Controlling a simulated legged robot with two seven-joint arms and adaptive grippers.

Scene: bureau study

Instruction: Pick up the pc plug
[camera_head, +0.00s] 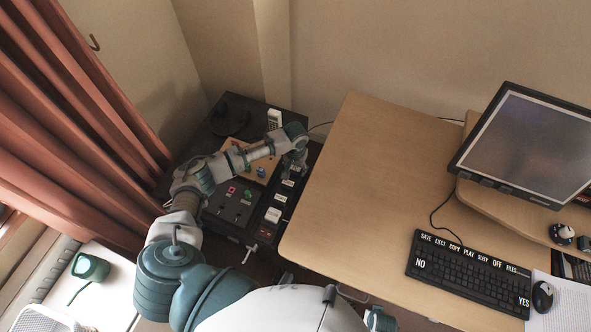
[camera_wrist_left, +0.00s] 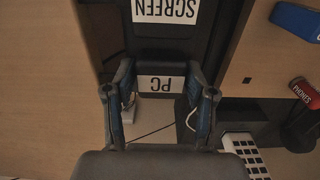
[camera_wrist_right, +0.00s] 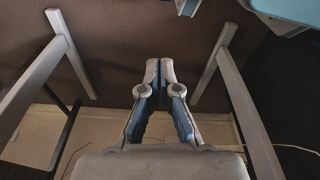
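In the left wrist view, a white label reading PC (camera_wrist_left: 160,83) appears upside down on a dark strip. A dark block (camera_wrist_left: 163,71) sits just beside the label, between my left fingertips; it may be the PC plug, but I cannot tell for sure. My left gripper (camera_wrist_left: 160,76) is open around this spot, with a finger on each side and no visible grip. In the head view, my left gripper (camera_head: 297,153) is over the row of labels beside the desk and hides part of it. My right gripper (camera_wrist_right: 160,66) has its fingertips together, with nothing visible between them.
A SCREEN label (camera_wrist_left: 179,8) lies on the same strip. A wooden board with coloured pieces and a cordless phone (camera_head: 274,119) are close to my left arm. The desk (camera_head: 340,190) stands just right of it. Table legs (camera_wrist_right: 240,100) flank my right gripper.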

